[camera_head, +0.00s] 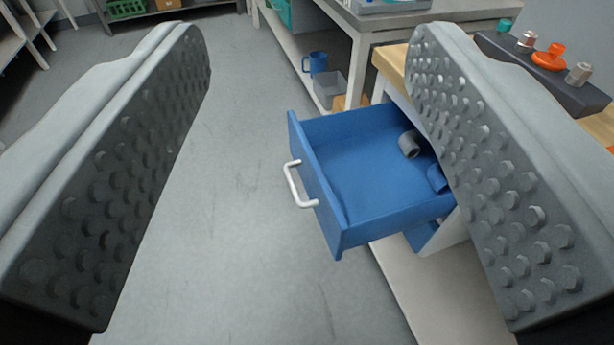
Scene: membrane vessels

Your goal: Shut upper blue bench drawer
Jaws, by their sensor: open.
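The upper blue bench drawer (365,170) is pulled well out from the bench at the right of the middle. Its front panel faces left and carries a white bar handle (298,186). Inside the drawer, toward the back, lie a grey pipe fitting (410,144) and a blue piece (437,178). My gripper (312,60) is open and empty, with one dimpled grey finger at each side of the view. The drawer and handle show between the fingers. The right finger hides the drawer's back right part and some of the bench.
The wooden bench top (392,65) bears a dark rack (560,75) with orange and metal fittings. A second bench behind has a low shelf with a blue mug (316,63) and a grey bin (328,88). The grey floor (220,200) left of the drawer is clear.

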